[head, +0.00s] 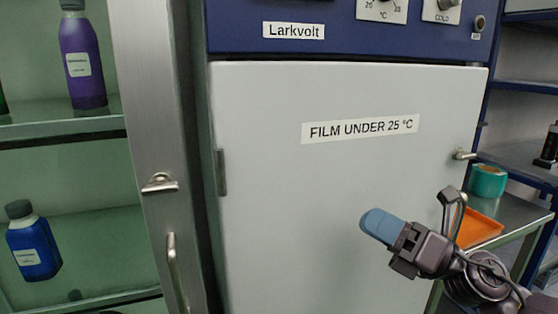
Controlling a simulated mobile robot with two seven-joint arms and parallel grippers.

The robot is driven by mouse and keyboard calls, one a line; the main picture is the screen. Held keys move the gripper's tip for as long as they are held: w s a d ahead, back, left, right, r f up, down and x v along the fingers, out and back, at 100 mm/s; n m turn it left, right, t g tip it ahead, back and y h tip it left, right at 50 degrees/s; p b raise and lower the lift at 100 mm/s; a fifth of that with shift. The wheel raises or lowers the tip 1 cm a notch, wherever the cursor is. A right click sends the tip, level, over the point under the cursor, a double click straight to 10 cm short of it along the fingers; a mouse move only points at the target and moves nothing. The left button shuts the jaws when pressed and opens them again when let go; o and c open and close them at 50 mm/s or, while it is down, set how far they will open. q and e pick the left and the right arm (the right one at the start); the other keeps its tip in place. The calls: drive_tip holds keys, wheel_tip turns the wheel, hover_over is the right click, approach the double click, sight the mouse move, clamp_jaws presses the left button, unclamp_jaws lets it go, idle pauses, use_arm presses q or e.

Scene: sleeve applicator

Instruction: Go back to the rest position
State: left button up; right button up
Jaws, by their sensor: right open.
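My right gripper (382,226) reaches in from the lower right, in front of the white cabinet door (290,190). Its blue fingertip points up and left, and I see nothing held in it. The two fingers overlap from this angle, so the gap between them is hidden. My left gripper is not in view.
The white door looks shut, with a small handle (463,154) at its right edge. A steel-framed glass cabinet (155,110) at left holds a purple bottle (82,65) and a blue bottle (33,250). An orange tray (478,229) and green roll (487,181) sit at right.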

drive_tip(key=s+d+f+m+t+h, duration=0.1)
drive_tip(key=d+f+m+t+h, duration=0.3)
drive_tip(key=f+m, duration=0.45)
drive_tip(key=s+d+f+m+t+h, duration=0.1)
drive_tip(key=d+f+m+h, duration=0.1)
drive_tip(key=f+m+h, duration=0.45)
drive_tip(key=s+d+f+m+t+h, duration=0.2)
drive_tip(key=d+f+m+t+h, duration=0.15)
drive_tip(key=f+m, duration=0.6)
drive_tip(key=s+d+f+m+g+h, duration=0.2)
drive_tip(key=s+f+m+g+h, duration=0.3)
drive_tip(key=s+f+m, duration=1)
wheel_tip(320, 180, down, 4)
drive_tip(key=s+g, duration=0.2)
drive_tip(key=shift+d+g, duration=0.3)
drive_tip(key=shift+g, duration=0.05)
